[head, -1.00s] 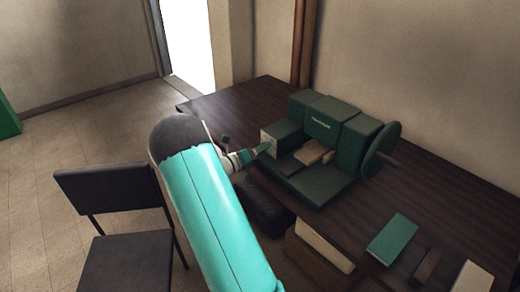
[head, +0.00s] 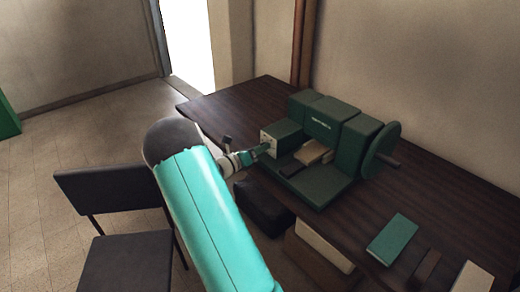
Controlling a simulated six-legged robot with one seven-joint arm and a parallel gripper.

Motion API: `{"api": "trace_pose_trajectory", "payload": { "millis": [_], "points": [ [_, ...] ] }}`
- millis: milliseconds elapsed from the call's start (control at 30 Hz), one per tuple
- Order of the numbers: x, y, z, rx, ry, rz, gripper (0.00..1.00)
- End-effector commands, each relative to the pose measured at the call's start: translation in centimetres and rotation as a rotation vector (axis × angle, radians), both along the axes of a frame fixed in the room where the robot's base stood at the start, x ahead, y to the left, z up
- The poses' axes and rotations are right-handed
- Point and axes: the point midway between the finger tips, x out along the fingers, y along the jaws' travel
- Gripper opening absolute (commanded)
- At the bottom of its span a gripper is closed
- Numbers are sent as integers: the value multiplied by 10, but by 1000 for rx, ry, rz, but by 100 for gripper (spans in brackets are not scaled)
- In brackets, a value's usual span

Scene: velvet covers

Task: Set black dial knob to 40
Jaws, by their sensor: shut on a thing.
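A dark green machine (head: 340,138) stands on the dark wooden table, with a round wheel on its right side. A pale dial plate (head: 269,140) is on the front of its left block. My gripper (head: 266,148) is at this plate, at the end of my turquoise arm, and is shut on the black dial knob. The knob itself is too small and too covered by my gripper to make out. The dial's marks and its setting cannot be read.
A green block (head: 392,239), a brown strip (head: 425,268) and a pale block (head: 474,279) lie on the table at the right. A dark chair (head: 115,205) stands at the left. The table's back left (head: 232,100) is clear.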

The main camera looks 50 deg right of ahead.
Motion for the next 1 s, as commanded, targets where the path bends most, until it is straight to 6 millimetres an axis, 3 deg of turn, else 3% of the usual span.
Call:
{"api": "trace_pose_trajectory", "payload": {
  "millis": [1000],
  "points": [
    [0,1,-1,-207,-921,1,6]
  ]
}}
